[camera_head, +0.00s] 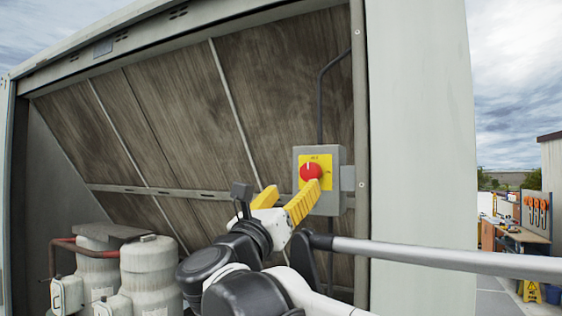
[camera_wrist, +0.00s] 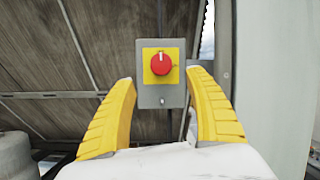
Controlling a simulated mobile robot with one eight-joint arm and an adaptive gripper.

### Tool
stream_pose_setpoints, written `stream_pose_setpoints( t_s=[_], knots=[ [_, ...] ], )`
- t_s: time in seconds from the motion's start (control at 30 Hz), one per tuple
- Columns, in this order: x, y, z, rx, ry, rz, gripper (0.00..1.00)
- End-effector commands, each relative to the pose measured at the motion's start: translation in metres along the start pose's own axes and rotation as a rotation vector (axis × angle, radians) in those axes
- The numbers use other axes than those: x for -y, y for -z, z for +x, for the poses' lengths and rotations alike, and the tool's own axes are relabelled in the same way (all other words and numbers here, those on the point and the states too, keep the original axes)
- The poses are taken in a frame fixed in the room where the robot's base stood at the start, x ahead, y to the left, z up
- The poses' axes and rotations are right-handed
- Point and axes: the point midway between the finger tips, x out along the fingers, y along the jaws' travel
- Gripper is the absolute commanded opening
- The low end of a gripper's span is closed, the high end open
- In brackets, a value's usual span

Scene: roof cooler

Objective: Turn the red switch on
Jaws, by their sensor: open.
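The red switch (camera_head: 311,172) is a round knob on a yellow plate, fixed to a grey box (camera_head: 331,204) on the right side of the cooler's inner wall. In the wrist view the red switch (camera_wrist: 161,64) is faced head-on, with its white mark pointing straight up. My gripper (camera_head: 289,197) has yellow fingers and is in front of the box. In the wrist view my gripper (camera_wrist: 162,88) is open and empty, with its fingers spread wide below and to either side of the switch. I see no contact with the switch there.
White tanks (camera_head: 148,272) with a red pipe (camera_head: 68,243) stand at the lower left inside the cooler. A grey metal rail (camera_head: 440,257) crosses the lower right. The pale cooler panel (camera_head: 420,140) stands right of the box. A dark conduit (camera_head: 321,90) runs above the box.

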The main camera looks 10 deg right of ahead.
Motion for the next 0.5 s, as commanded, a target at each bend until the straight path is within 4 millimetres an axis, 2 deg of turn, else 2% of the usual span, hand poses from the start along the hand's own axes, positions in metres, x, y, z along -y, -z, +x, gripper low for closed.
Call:
stream_pose_setpoints(
  t_s=[0.3,0.5],
  knots=[
    [0.002,-0.001,0.059,-0.001,0.004,-0.002,0.63],
    [0.001,-0.001,0.091,-0.001,0.003,-0.001,0.63]
  ],
)
